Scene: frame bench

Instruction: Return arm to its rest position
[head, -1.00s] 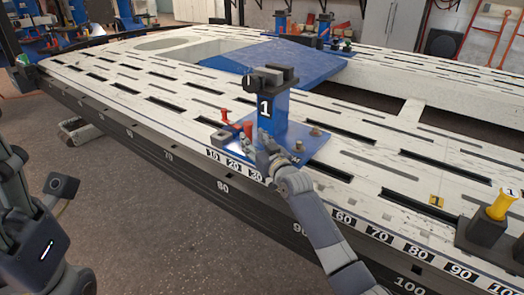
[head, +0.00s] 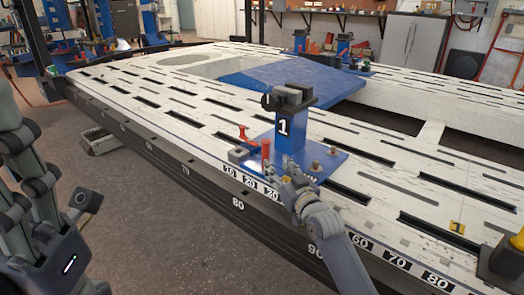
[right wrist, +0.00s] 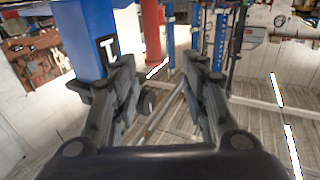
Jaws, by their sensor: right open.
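My right gripper (head: 288,176) is open and empty in the head view, low in front of the blue clamp tower (head: 290,140) marked 1. The tower stands upright on a blue base plate on the bench edge, with a dark jaw block on top. A red lever (head: 265,152) stands just left of the gripper. In the right wrist view, the open fingers (right wrist: 168,88) have the blue tower (right wrist: 85,35) close at left and the red lever (right wrist: 151,35) beyond; contact cannot be told.
The white slotted frame bench (head: 130,85) fills the middle, with a numbered scale along its near edge. A blue ramp plate (head: 290,82) lies behind the tower. A dark block with a yellow part (head: 518,240) stands at right. The floor (head: 150,225) at front left is clear.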

